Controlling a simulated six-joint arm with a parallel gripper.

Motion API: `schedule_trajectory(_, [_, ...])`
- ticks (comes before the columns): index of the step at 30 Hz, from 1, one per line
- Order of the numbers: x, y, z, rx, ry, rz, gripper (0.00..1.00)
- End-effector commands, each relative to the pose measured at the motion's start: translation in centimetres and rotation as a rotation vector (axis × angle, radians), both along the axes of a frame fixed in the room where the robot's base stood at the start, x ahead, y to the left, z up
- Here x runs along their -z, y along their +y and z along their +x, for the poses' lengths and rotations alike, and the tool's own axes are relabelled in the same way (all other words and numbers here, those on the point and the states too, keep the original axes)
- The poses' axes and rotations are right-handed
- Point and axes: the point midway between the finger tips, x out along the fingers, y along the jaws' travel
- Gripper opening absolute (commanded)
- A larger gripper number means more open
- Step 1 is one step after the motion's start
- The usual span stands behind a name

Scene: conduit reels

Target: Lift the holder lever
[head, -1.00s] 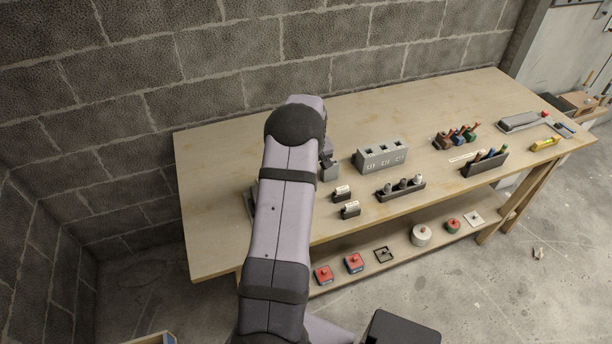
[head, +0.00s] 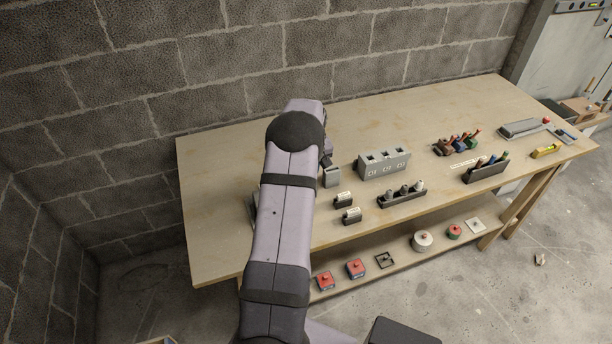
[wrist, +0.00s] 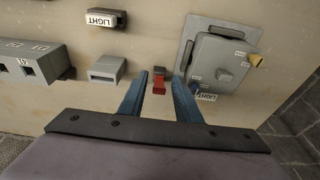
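A small red lever (wrist: 159,86) with a dark block at its far end shows in the wrist view. It lies between the two blue fingers of my gripper (wrist: 160,76), with gaps on both sides. The fingers are apart and hold nothing that I can see. Whether they are level with the lever or above it, I cannot tell. In the head view my arm hides the lever and most of the gripper.
A grey labelled box (wrist: 216,62) stands close right of the fingers in the wrist view. A small grey open block (wrist: 107,69) is on the left. In the head view, a grey three-slot block (head: 383,164) and a black rack (head: 402,200) stand right of my arm.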

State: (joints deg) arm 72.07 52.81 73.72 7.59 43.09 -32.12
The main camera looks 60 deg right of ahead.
Motion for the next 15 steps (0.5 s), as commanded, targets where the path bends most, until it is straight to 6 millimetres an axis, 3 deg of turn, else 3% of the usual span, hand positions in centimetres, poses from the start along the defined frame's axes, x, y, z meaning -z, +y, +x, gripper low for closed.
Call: schedule_trajectory(15, [0.15,0.19,-0.07,-0.001,0.002,0.006,0.3])
